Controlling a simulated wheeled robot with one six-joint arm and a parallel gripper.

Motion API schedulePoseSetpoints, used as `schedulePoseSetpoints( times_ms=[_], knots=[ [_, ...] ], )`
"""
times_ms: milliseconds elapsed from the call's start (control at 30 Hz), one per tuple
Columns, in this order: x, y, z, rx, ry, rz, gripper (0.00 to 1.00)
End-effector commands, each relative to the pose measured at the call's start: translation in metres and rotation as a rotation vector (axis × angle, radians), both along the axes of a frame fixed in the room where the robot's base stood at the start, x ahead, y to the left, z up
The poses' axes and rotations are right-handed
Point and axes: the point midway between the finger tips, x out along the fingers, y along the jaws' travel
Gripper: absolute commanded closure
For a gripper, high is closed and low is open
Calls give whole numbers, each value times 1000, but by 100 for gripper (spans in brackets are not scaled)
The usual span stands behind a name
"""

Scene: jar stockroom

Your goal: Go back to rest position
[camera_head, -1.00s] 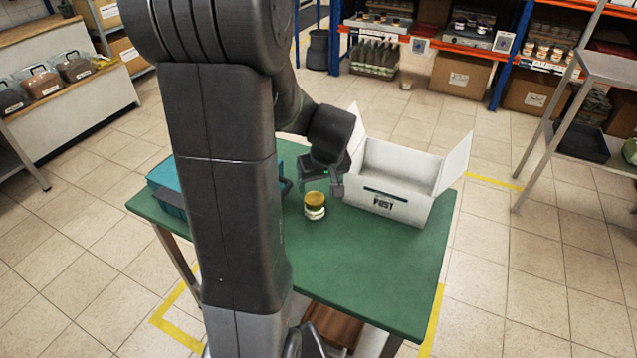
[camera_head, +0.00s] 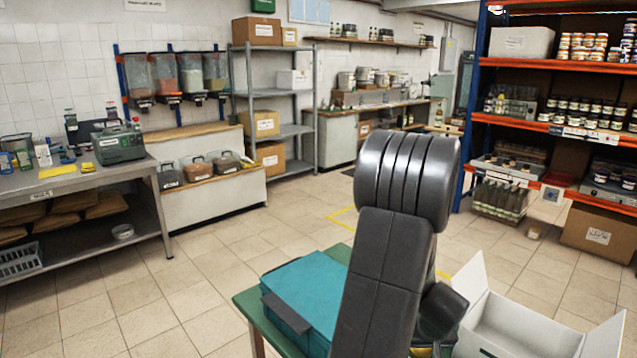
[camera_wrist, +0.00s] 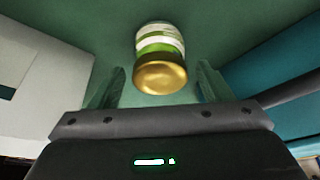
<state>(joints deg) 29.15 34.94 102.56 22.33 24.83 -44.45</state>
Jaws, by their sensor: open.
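My gripper (camera_wrist: 160,76) is open in the wrist view, with one finger on each side of the picture. A jar with a gold lid (camera_wrist: 160,75) and a green and white label stands on the green table (camera_wrist: 225,30). It shows just past and between the fingertips, with a gap on both sides, and nothing is gripped. In the head view my arm fills the lower middle and hides the gripper and most of the jar.
A white open box (camera_head: 520,325) is right of my arm on the table. A teal case (camera_head: 315,290) is left of it. A steel bench (camera_head: 80,180) stands at the left and an orange shelf rack (camera_head: 560,128) at the right. Tiled floor lies clear between.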

Motion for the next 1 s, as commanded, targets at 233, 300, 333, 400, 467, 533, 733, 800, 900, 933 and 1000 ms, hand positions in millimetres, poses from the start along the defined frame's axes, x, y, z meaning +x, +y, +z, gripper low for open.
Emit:
schedulePoseSetpoints(
  times_ms=[233,300,333,400,467,533,733,800,900,933,1000],
  knots=[
    [9,-1,-13,-2,-4,1,28],
    [9,0,-4,-1,-3,2,28],
    [9,0,-1,-1,-3,2,28],
    [9,0,4,-2,-2,1,28],
    [9,0,7,0,-1,1,28],
    [8,0,9,1,-1,1,28],
    [8,0,10,1,0,1,28],
    [8,0,10,1,0,1,28],
    [8,0,9,1,0,1,28],
    [8,0,8,1,1,0,28],
    [8,0,4,1,2,0,28]
  ],
)
